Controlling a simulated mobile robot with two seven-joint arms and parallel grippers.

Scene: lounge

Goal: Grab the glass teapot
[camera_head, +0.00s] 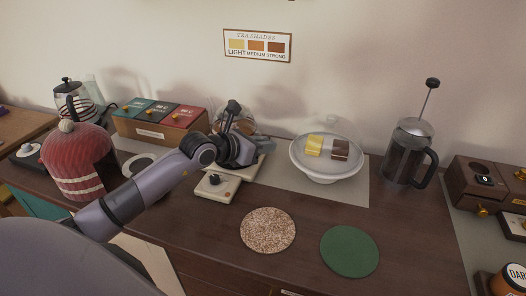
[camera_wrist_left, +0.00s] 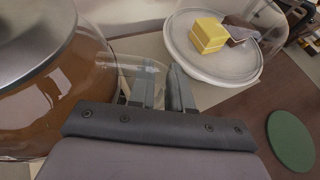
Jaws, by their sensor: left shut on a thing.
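The glass teapot (camera_head: 247,124) stands at the back of the counter, mostly hidden behind my left gripper (camera_head: 234,122) in the head view. In the left wrist view the teapot (camera_wrist_left: 40,100) fills the left side, with brown liquid inside and a metal lid. My left gripper (camera_wrist_left: 163,88) is shut on the teapot's clear glass handle (camera_wrist_left: 132,72). A cream-coloured base with a dark knob (camera_head: 214,181) is in front of and below the gripper. My right gripper is in neither view.
A domed cake stand (camera_head: 326,175) is right of the teapot, then a French press (camera_head: 408,152). A red knit-covered pot (camera_head: 78,160) and a tea box (camera_head: 158,131) are left. A speckled mat (camera_head: 268,230) and green mat (camera_head: 349,251) lie in front.

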